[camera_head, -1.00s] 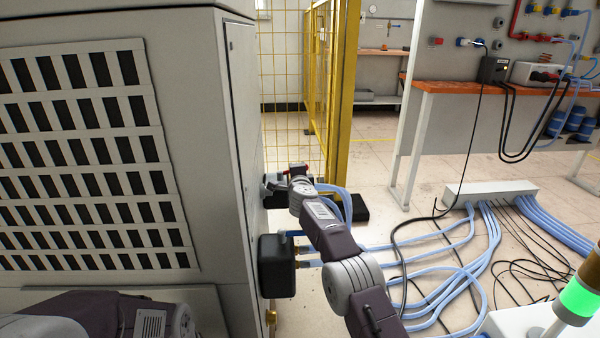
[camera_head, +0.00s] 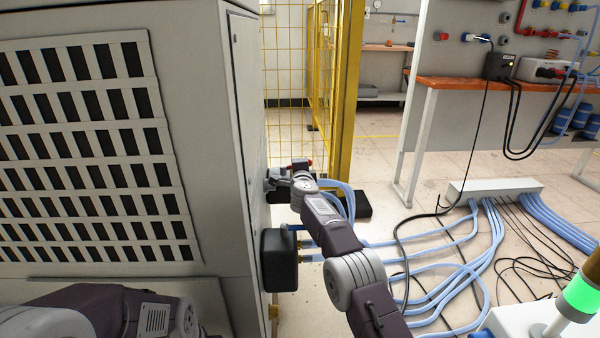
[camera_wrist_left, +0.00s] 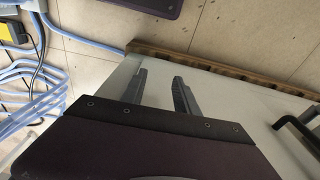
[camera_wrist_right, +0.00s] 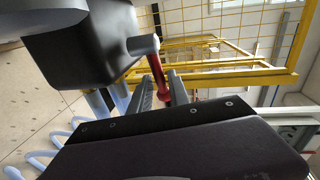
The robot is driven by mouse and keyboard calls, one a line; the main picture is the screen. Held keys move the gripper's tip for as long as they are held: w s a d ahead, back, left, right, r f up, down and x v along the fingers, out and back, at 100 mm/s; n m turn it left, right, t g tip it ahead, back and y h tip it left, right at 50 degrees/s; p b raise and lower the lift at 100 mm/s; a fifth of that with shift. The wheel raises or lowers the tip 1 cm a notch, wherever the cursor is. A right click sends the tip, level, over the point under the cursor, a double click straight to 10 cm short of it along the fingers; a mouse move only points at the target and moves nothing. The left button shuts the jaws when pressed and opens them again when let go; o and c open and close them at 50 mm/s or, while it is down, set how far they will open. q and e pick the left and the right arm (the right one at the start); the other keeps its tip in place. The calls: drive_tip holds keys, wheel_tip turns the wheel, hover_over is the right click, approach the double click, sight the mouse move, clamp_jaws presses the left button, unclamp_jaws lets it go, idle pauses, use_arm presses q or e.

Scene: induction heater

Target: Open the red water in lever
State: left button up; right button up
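A red lever (camera_wrist_right: 158,72) shows in the right wrist view, beside a grey pipe stub on a dark box (camera_wrist_right: 80,50). My right gripper (camera_wrist_right: 160,77) has its two fingers apart, with the lever's red handle between or just beyond their tips; contact cannot be told. In the head view my right arm (camera_head: 330,225) reaches to the cabinet's right side, where a small red part (camera_head: 309,163) shows behind the wrist. Its fingers are mostly hidden there. My left gripper (camera_wrist_left: 159,77) is open and empty over a pale surface in the left wrist view.
The large grey cabinet (camera_head: 232,110) stands close on the left. A second dark box (camera_head: 279,262) with blue hoses sits below my right wrist. A yellow fence (camera_head: 345,90) stands behind. Blue hoses and black cables (camera_head: 470,250) cover the floor at right.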

drive_tip(key=s+r+b, duration=0.1)
drive_tip(key=s+b, duration=0.5)
drive_tip(key=s, duration=0.2)
drive_tip(key=shift+s+r+b, duration=0.25)
drive_tip(key=shift+s+b, duration=0.1)
drive_tip(key=shift+b, duration=0.05)
